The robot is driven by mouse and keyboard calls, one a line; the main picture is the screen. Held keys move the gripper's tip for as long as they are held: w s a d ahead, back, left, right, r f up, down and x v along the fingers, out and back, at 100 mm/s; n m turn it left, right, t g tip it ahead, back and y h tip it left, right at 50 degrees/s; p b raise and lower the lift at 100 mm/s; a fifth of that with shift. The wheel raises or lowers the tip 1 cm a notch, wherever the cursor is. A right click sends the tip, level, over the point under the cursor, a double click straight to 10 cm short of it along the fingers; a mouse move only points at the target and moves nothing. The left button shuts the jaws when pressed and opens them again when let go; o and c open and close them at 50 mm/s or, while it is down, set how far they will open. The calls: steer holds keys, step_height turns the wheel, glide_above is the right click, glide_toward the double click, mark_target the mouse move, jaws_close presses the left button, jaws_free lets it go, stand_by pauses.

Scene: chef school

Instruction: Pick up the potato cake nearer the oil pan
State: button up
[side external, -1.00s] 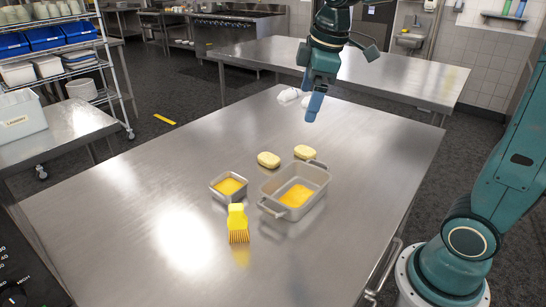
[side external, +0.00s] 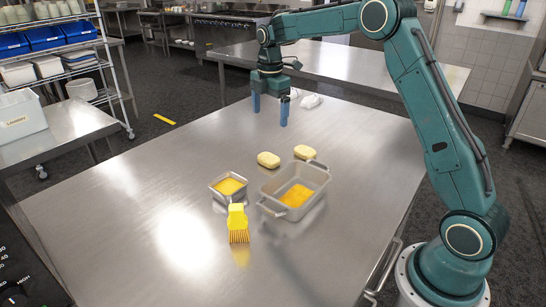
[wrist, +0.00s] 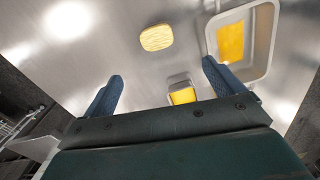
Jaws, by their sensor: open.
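Two pale yellow oval potato cakes lie on the steel table, a left one (side external: 268,159) and a right one (side external: 305,152). The right one is just behind a grey handled pan (side external: 266,192) with yellow oil inside. A small square dish (side external: 216,192), also holding yellow, stands left of the pan. My gripper (side external: 270,118) is open and empty above the table, behind the cakes. In the wrist view (wrist: 162,69), one cake (wrist: 156,37), seemingly the left one, shows beyond the fingers, with the pan (wrist: 268,40) at right and the dish (wrist: 178,78) partly hidden.
A yellow brush (side external: 238,222) lies in front of the small dish. A white item (side external: 311,101) sits at the back of the table (side external: 130,230). The table's left side is clear.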

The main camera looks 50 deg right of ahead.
steer(key=shift+w+d+f+n, duration=0.2)
steer(key=shift+w+f, duration=0.1)
steer(key=shift+f, duration=0.15)
steer(key=shift+w+d+f+n, duration=0.2)
steer(key=shift+w+f, duration=0.05)
steer(key=shift+f, duration=0.15)
glide_above(269, 157)
steer(key=shift+d+f, duration=0.1)
steer(key=shift+f, duration=4.25)
steer(key=shift+f, duration=0.1)
steer(key=shift+f, duration=2.45)
steer(key=shift+c, duration=0.2)
steer(key=c, duration=1)
